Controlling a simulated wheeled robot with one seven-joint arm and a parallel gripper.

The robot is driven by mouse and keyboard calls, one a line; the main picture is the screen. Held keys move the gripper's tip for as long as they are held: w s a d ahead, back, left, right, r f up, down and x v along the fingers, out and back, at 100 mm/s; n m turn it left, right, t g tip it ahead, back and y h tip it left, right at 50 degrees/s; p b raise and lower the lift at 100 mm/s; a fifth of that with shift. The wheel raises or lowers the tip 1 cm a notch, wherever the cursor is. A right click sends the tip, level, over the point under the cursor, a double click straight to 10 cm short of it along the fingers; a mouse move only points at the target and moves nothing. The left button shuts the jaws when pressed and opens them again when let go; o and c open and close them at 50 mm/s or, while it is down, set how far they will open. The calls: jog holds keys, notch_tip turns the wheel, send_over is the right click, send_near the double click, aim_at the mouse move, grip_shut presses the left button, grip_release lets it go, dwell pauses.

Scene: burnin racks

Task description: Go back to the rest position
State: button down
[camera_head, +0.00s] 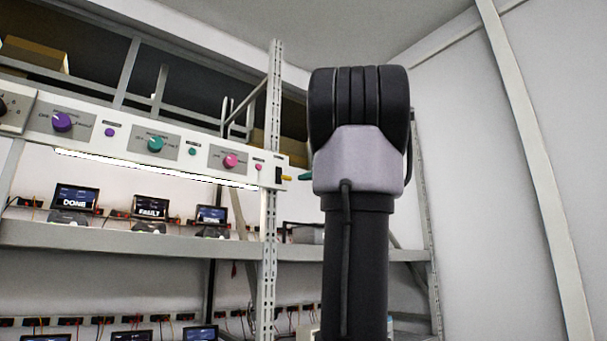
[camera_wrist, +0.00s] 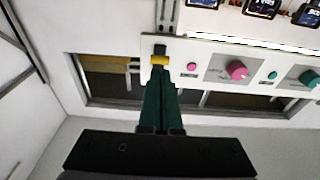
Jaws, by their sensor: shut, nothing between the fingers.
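My gripper (camera_wrist: 160,72) shows in the wrist view as two dark green fingers close together, shut and empty. The tips lie close to the end of the white control panel (camera_wrist: 205,48), near a black part with a yellow piece (camera_wrist: 160,60). I cannot tell whether the tips touch it. In the head view my arm stands upright right of centre and hides most of the gripper. Only a green tip (camera_head: 304,177) shows, just right of the yellow piece (camera_head: 286,178) at the panel's right end.
The panel carries purple (camera_head: 62,122), teal (camera_head: 155,144) and pink (camera_head: 230,161) knobs with small buttons. Below, a shelf (camera_head: 130,238) holds devices with lit screens, reading DONE (camera_head: 74,197) and FAULT (camera_head: 149,207). A perforated rack post (camera_head: 268,230) stands left of my arm. Free room lies right.

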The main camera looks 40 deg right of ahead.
dwell(0.5)
jog(key=s+a+f+m+g+y, duration=0.2)
jog(key=a+f+g+y, duration=0.35)
jog(key=a+f, duration=1.4)
jog(key=s+a+f+m+g+h, duration=0.1)
jog(key=s+a+f+g, duration=0.2)
jog(key=s+f, duration=0.4)
jog(key=s+a+f+m+g+h, duration=0.1)
jog(key=s+a+f+g, duration=0.3)
jog(key=f, duration=0.9)
jog(key=s+a+h, duration=0.1)
jog(key=s+a, duration=0.1)
jog(key=s, duration=0.1)
jog(key=shift+a+f, duration=0.25)
jog(key=shift+a, duration=0.05)
